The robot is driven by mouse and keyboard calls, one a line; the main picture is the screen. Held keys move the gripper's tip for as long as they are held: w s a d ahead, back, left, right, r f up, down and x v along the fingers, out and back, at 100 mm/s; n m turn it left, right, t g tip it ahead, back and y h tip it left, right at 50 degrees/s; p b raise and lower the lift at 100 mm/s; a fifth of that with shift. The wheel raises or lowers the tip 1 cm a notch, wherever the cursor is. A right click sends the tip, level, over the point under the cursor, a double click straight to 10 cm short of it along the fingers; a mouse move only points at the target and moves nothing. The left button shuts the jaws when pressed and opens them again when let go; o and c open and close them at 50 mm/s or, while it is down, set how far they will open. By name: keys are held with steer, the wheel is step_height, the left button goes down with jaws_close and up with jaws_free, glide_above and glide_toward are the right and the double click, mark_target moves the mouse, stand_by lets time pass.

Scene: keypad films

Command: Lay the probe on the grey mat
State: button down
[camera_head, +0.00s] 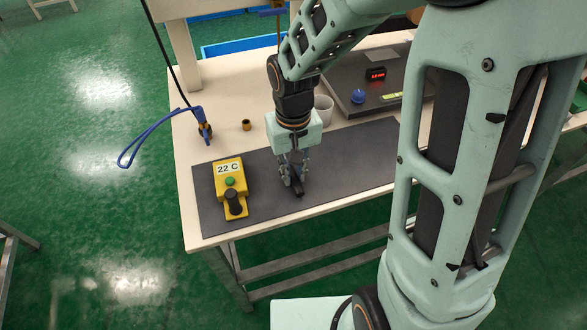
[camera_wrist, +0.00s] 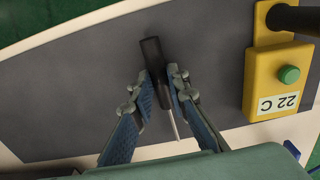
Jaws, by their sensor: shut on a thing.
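The probe (camera_wrist: 152,52) is a black handle with a thin metal tip. In the wrist view it lies between the two blue-padded fingers of my gripper (camera_wrist: 160,88), which are shut on it. In the head view my gripper (camera_head: 293,182) points down over the grey mat (camera_head: 345,165), and the dark end of the probe (camera_head: 299,192) shows at the fingertips. I cannot tell whether the probe touches the mat. The mat also fills much of the wrist view (camera_wrist: 80,100).
The mat right of my gripper is clear.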

mark_target(294, 176)
steer(key=shift+f, duration=0.1)
steer(key=shift+f, duration=0.15)
steer(key=c, duration=1.9)
jaws_free()
step_height(294, 176, up, 13)
steer(key=shift+f+p, duration=0.2)
steer(key=shift+p, duration=0.55)
